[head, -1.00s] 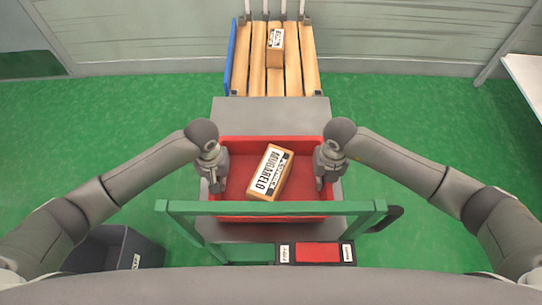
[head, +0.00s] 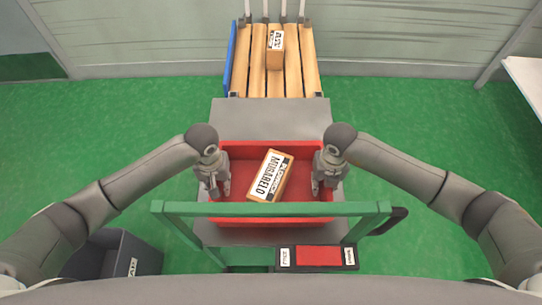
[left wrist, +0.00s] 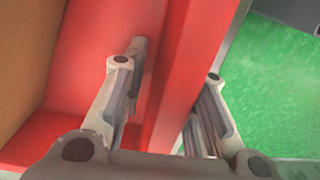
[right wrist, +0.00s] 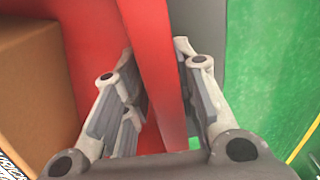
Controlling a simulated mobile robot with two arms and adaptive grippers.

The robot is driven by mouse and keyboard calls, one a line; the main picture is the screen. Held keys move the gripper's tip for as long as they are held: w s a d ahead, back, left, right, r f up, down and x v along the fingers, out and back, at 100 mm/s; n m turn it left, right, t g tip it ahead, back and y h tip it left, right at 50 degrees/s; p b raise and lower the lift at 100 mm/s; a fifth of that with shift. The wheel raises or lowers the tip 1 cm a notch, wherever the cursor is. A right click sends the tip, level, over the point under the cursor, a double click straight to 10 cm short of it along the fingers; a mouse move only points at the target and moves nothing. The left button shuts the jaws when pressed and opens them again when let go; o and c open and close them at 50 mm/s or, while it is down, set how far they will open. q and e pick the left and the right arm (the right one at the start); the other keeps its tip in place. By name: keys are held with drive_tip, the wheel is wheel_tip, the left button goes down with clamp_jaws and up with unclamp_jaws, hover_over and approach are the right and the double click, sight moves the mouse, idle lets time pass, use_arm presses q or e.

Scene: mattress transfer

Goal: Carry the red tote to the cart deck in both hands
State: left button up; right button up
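The red tote (head: 228,147) sits on the grey cart deck (head: 270,112), behind the cart's green handle bar, and holds a brown labelled box (head: 272,177). My left gripper (head: 220,190) is at the tote's left wall, its fingers spread on either side of that wall, as the left wrist view (left wrist: 172,105) shows. My right gripper (head: 319,188) straddles the right wall in the same way, and the right wrist view (right wrist: 160,95) shows its fingers apart. The inner fingers stand off the wall; contact of the outer fingers is unclear.
The green handle bar (head: 270,209) crosses in front of the tote, with a black and red panel (head: 317,256) below it. A slatted wooden platform (head: 257,80) with another box (head: 275,50) stands behind the cart. A dark grey bin (head: 112,262) is at the lower left. Green floor is free on both sides.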

use_arm(q)
wheel_tip(320, 180, up, 12)
drive_tip(key=shift+f, duration=0.15)
use_arm(e)
drive_tip(key=shift+r, duration=0.1)
wheel_tip(320, 180, up, 12)
drive_tip(key=shift+f, duration=0.1)
idle(0.7)
